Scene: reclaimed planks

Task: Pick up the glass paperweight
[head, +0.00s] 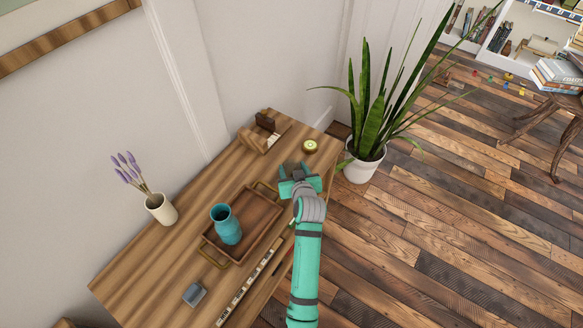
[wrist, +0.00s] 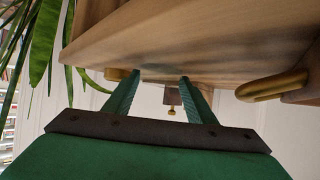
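The glass paperweight is most likely the pale grey-green, low shape (wrist: 160,71) on the tabletop in the wrist view; its outline is faint. It shows between and just beyond the fingertips of my gripper (wrist: 158,76). The two teal fingers are apart, with a gap between them, and I see no contact with the shape. In the head view my gripper (head: 296,171) is over the right part of the wooden table (head: 165,262), and I cannot make out the paperweight there, so the gripper probably hides it.
A wooden tray (head: 270,222) with brass handles holds a teal vase (head: 227,226). A round tin (head: 310,146) and a wooden holder (head: 255,138) stand beyond my gripper. A grey block (head: 194,294), a ruler-like strip (head: 245,287) and a lavender vase (head: 161,209) are left. A potted plant (head: 363,168) stands right.

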